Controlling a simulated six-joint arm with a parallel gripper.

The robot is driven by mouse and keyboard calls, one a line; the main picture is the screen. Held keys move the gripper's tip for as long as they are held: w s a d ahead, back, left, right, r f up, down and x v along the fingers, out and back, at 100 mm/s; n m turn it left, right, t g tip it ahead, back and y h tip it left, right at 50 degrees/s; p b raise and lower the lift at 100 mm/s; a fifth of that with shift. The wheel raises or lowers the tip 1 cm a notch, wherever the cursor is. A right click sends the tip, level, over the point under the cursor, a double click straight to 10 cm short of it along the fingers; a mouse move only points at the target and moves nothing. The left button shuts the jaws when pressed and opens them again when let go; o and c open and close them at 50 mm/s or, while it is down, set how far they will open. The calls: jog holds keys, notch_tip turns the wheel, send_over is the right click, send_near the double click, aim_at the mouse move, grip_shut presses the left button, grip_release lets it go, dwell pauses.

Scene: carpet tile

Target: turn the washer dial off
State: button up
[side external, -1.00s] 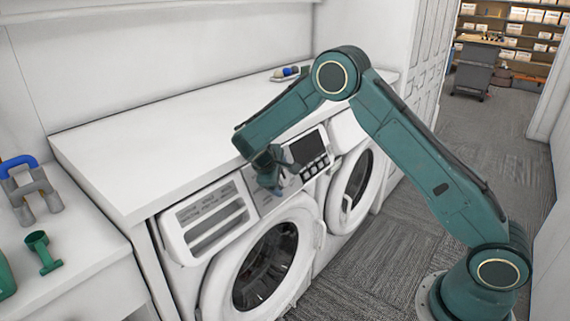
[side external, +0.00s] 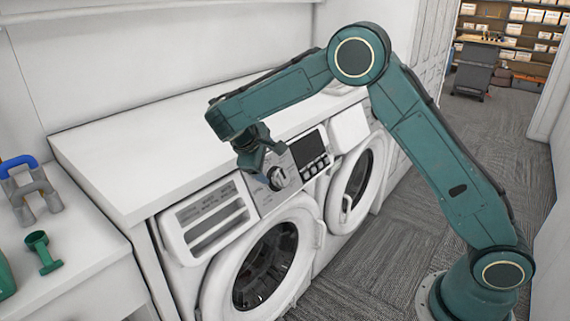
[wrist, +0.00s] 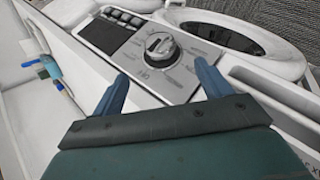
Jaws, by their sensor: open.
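The washer dial (side external: 277,179) is a round silver-grey knob on the control panel of the nearer white washer (side external: 205,222). In the wrist view the dial (wrist: 160,47) sits above and between the two blue fingers, with small printed marks around it. My gripper (side external: 262,166) is just up and left of the dial in the side view. In the wrist view my gripper (wrist: 160,82) is open and empty, its fingers apart on either side of the dial's line. The fingers appear clear of the dial.
A dark display (side external: 308,148) with several buttons lies right of the dial. A white counter (side external: 150,140) runs above the washers. The nearer washer door (side external: 268,262) looks shut. A blue-and-grey object (side external: 30,190) and a green object (side external: 42,250) stand on the left counter.

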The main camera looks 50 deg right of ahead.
jog(key=shift+v, duration=1.2)
jog(key=shift+r, duration=0.1)
jog(key=s+d+r+m+t+y, duration=0.2)
jog(key=s+r+m+y, duration=0.15)
jog(key=s+r, duration=0.95)
jog(key=s+a+f+t+y, duration=0.1)
jog(key=s+a+y, duration=0.1)
jog(key=s, duration=0.8)
jog(key=s+a+f+m+t+y, duration=0.1)
jog(key=s+a+y, duration=0.1)
jog(key=s, duration=0.8)
jog(key=shift+s+a+f, duration=0.25)
jog(key=shift+s+f, duration=0.05)
jog(key=shift+f, duration=0.05)
